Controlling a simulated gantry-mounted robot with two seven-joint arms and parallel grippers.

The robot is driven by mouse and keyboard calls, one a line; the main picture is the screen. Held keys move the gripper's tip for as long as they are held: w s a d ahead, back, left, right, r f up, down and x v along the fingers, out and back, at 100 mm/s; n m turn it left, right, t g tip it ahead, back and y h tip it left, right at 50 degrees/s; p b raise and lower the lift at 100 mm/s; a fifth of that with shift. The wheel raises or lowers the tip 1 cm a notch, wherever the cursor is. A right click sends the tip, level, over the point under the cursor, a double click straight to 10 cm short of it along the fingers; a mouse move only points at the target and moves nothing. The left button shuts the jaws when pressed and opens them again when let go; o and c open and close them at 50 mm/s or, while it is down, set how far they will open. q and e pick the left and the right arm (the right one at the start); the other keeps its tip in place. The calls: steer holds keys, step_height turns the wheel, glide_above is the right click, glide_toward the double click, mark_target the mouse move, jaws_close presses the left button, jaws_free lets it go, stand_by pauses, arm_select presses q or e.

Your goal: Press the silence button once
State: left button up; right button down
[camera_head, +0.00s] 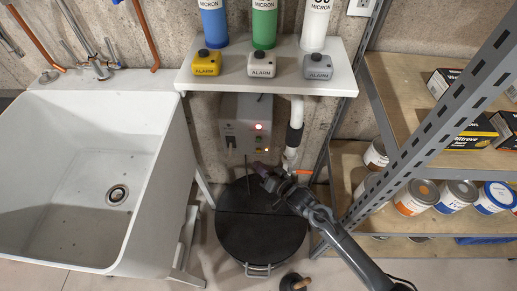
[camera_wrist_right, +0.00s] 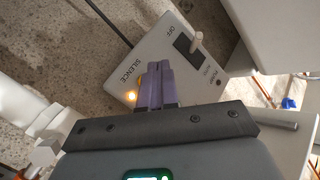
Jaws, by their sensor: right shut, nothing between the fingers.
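The grey control box (camera_head: 240,125) is on the wall under the white shelf, with a glowing red light and a small amber light. In the right wrist view, its face (camera_wrist_right: 165,45) shows the words SILENCE and OFF, a dark switch area and a small glowing amber spot (camera_wrist_right: 130,96) beside the SILENCE lettering. My right gripper (camera_head: 260,167) is just below the box in the head view. Its purple fingers (camera_wrist_right: 157,68) are together and empty, over the box's lower edge near the lettering. Whether they touch is unclear. My left gripper is not in view.
A round black lidded pit (camera_head: 260,225) lies below. Yellow, white and grey alarm units (camera_head: 207,63) sit on the shelf above. A sink (camera_head: 80,170) is left, metal shelving with cans right.

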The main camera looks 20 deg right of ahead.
steer(key=shift+s+a+p, duration=0.3)
steer(key=shift+s+p, duration=0.05)
steer(key=shift+s, duration=0.25)
steer(key=shift+s+a+p, duration=0.3)
steer(key=shift+s, duration=0.25)
